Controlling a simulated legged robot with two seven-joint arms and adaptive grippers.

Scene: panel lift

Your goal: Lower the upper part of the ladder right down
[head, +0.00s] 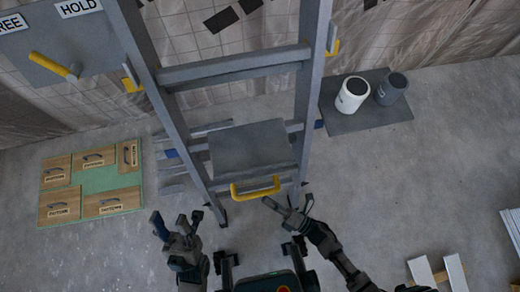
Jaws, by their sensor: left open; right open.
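The grey ladder (233,67) stands upright in front of me, its rails running up out of the top of the head view. A grey plate (252,147) with a yellow handle (255,187) is at its lower middle. Yellow pieces sit on the outer sides of the rails, at the left (131,78) and the right (334,47). My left gripper (174,222) is open and empty, below and left of the handle. My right gripper (288,205) is open, just below the handle's right end; I cannot tell whether it touches it.
A grey panel (50,50) at upper left has a yellow lever (54,66) and FREE and HOLD labels. A green board with wooden panels (107,180) lies left. A white can (351,95) and a grey can (391,89) stand on a dark mat (364,120) right. White boards (423,271) lie lower right.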

